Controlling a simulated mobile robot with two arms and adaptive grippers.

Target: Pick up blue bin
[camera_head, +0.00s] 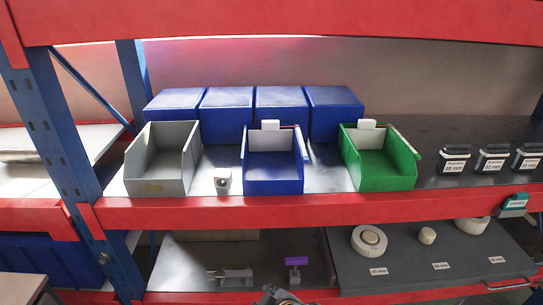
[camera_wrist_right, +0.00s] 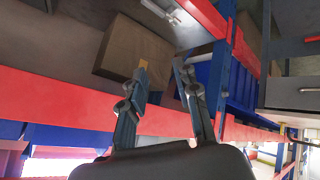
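The blue bin (camera_head: 273,182) stands on the upper shelf, open at the front, between a grey bin (camera_head: 158,180) and a green bin (camera_head: 385,180). A small white block (camera_head: 270,125) shows at its back rim. My right gripper (camera_wrist_right: 161,66) shows in the right wrist view with its two fingers apart and nothing between them. It faces a brown box (camera_wrist_right: 135,50) and a red shelf beam. A dark part of my arm shows at the bottom edge of the head view, far below the blue bin. My left gripper is not in view.
Several closed blue boxes (camera_head: 228,112) stand in a row behind the bins. Red beams (camera_head: 300,212) run along the shelf front and overhead. A lower shelf holds white rolls (camera_head: 369,240) and small tools.

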